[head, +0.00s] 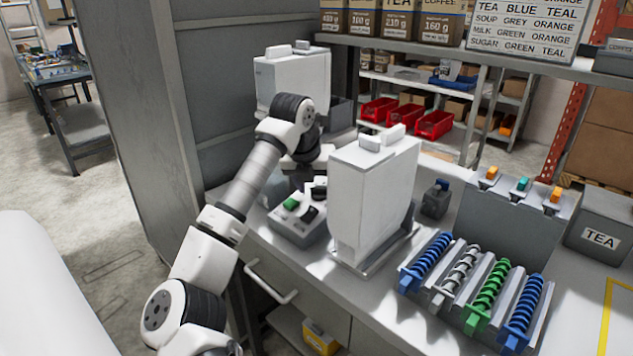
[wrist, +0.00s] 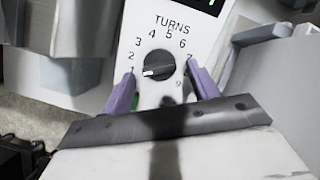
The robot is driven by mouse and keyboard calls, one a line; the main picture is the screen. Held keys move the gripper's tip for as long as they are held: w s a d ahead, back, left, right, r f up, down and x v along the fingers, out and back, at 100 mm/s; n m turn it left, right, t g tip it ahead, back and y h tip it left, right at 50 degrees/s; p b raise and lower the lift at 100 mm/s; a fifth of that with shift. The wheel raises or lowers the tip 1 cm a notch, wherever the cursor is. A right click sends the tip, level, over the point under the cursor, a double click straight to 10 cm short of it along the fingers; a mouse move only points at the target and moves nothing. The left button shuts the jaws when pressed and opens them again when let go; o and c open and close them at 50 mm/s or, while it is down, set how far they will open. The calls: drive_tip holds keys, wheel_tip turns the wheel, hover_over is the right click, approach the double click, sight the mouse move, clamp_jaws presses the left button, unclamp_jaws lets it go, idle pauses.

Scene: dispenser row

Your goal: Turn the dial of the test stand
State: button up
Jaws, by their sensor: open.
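The test stand (head: 296,224) is a grey box with a sloped face on the counter in the head view. A green button shows on it. In the wrist view its white panel (wrist: 207,45) reads TURNS, with numbers in an arc around a black dial (wrist: 158,64). The dial's white mark points left, near the 1. My gripper (wrist: 161,68) is open, with one purple finger on each side of the dial. I cannot tell whether the fingers touch it.
A tall white dispenser (head: 372,195) stands close right of the test stand, and another (head: 292,80) stands behind. Blue, grey and green spring coils (head: 488,292) lie in channels at the right. A grey panel (head: 160,100) rises at the left.

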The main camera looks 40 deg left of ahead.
drive_tip(key=c, duration=1)
